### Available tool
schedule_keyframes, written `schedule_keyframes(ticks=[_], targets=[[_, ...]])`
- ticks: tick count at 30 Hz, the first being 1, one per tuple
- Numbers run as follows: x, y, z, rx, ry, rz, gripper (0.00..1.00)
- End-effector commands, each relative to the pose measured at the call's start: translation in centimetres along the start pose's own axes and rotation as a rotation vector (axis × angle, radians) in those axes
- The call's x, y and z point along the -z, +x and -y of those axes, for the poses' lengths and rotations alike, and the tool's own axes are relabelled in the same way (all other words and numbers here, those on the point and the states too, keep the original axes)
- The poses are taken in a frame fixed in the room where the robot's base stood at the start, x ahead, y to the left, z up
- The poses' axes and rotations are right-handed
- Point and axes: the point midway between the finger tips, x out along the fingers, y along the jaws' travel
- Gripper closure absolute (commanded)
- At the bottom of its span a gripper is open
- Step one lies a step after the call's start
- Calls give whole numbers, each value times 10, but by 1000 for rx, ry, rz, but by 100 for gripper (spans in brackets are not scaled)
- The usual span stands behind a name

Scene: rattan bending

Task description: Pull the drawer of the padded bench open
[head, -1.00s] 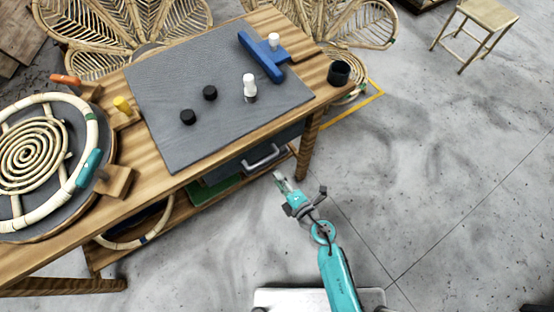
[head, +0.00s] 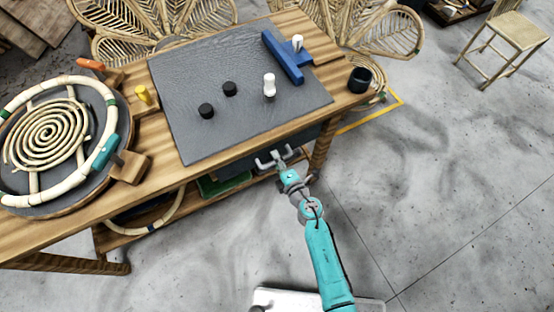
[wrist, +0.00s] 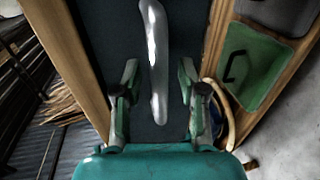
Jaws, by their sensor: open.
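The padded bench (head: 230,105) has a wooden frame and a grey pad on top. Its dark drawer front (wrist: 98,30) fills the middle of the wrist view, under the bench top. The drawer has a silver bar handle (wrist: 158,60), which also shows in the head view (head: 264,163). The drawer looks shut. My gripper (wrist: 157,95) is open at the drawer front, with one finger on each side of the handle. I cannot tell whether the fingers touch the handle. In the head view my gripper (head: 281,158) partly hides the handle.
A green tray (wrist: 252,62) lies on the lower shelf beside the drawer. A bench leg (head: 321,150) stands right of the drawer.

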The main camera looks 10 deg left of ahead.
Motion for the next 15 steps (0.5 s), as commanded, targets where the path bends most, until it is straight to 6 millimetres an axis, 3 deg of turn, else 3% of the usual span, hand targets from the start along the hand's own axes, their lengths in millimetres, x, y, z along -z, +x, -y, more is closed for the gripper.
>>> schedule_keyframes(ticks=[2, 3, 7, 8, 15], targets=[[0, 0, 0, 0, 0, 0, 59], [0, 0, 0, 0, 0, 0, 64], [0, 0, 0, 0, 0, 0, 96], [0, 0, 0, 0, 0, 0, 100], [0, 0, 0, 0, 0, 1, 100]])
